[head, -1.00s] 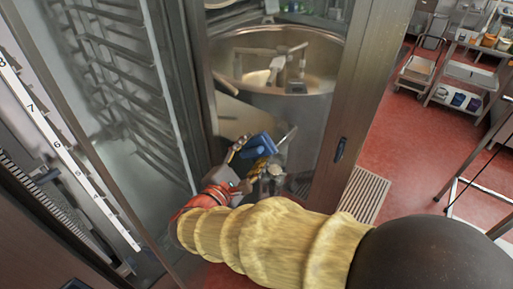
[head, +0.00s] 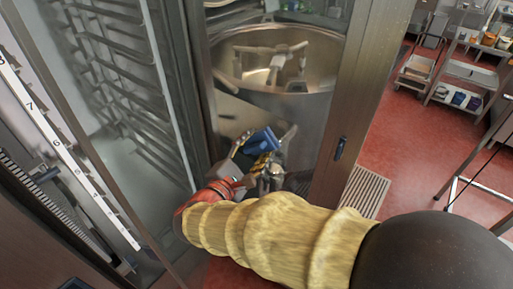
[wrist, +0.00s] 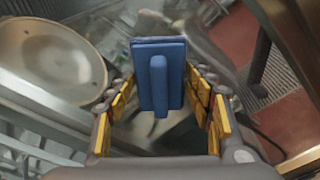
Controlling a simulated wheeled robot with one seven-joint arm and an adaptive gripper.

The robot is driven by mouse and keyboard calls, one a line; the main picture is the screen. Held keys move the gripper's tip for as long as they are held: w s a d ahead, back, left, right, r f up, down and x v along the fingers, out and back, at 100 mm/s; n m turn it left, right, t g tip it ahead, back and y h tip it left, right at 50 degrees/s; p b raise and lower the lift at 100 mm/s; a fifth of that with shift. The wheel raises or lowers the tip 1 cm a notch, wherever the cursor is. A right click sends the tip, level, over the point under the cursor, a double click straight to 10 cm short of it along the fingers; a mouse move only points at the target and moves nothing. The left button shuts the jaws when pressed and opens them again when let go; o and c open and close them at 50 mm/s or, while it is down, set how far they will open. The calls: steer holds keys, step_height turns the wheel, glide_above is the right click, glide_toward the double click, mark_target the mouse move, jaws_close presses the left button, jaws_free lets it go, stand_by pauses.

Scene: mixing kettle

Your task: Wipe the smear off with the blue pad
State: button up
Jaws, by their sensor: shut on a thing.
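The blue pad (head: 263,141) is held at the end of my gripper (head: 250,160), in front of the lower part of the steel kettle (head: 312,128). In the wrist view the pad (wrist: 172,52) is upright, with its blue grip bar between the yellow-lined fingers of my gripper (wrist: 160,92). The fingers are shut on it. I cannot make out the smear in either view. I cannot tell whether the pad touches a surface.
A steel frame post (head: 345,110) stands right of the kettle. Rack rails (head: 115,75) are at the left. A floor grate (head: 365,193) lies at the post's foot. Red floor (head: 395,140) is open to the right, with a trolley (head: 420,70) beyond.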

steer(key=shift+d+r+b+x, duration=0.15)
steer(key=shift+b+x, duration=0.05)
steer(key=shift+x, duration=1)
steer(key=shift+d+r+b+x, duration=0.15)
steer(key=shift+d+b+x, duration=0.05)
steer(key=shift+x, duration=1)
steer(key=shift+b+x, duration=0.3)
steer(key=shift+x, duration=0.55)
steer(key=shift+s+d+r, duration=0.1)
steer(key=shift+d, duration=0.1)
